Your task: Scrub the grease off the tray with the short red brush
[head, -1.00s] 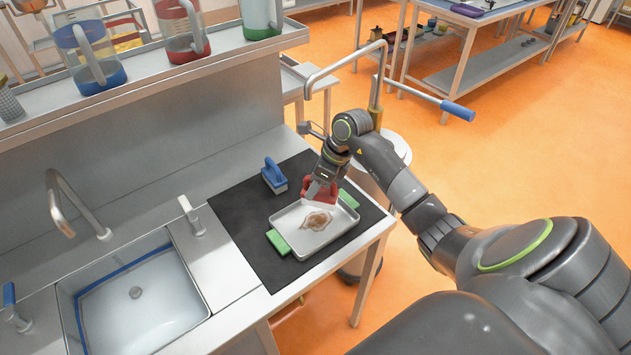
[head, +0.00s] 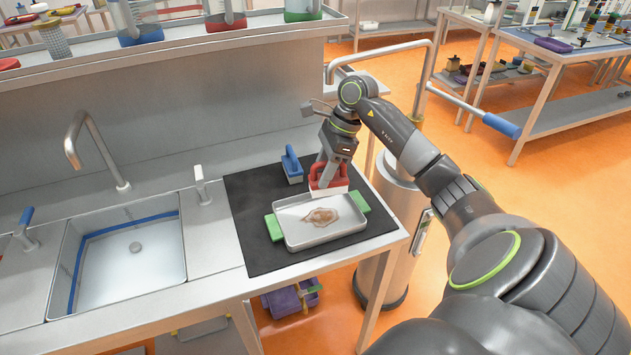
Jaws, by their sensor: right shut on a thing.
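The metal tray (head: 292,241) with green end grips lies on a black mat (head: 240,200) on the steel counter. A brown grease patch (head: 321,216) lies near the middle of its floor. My right gripper (head: 330,171) is shut on the red brush (head: 328,179), which has pale bristles pointing down. The brush is over the far edge of the tray; I cannot tell whether its bristles touch it. A blue brush (head: 292,165) stands on the mat just left of the red one. My left gripper is not in view.
A sink (head: 130,255) with a tap (head: 90,155) is on the left. A steel cylinder (head: 385,245) stands beside the counter's right end. A rail with a blue handle (head: 500,125) sticks out at right. The mat's left part is bare.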

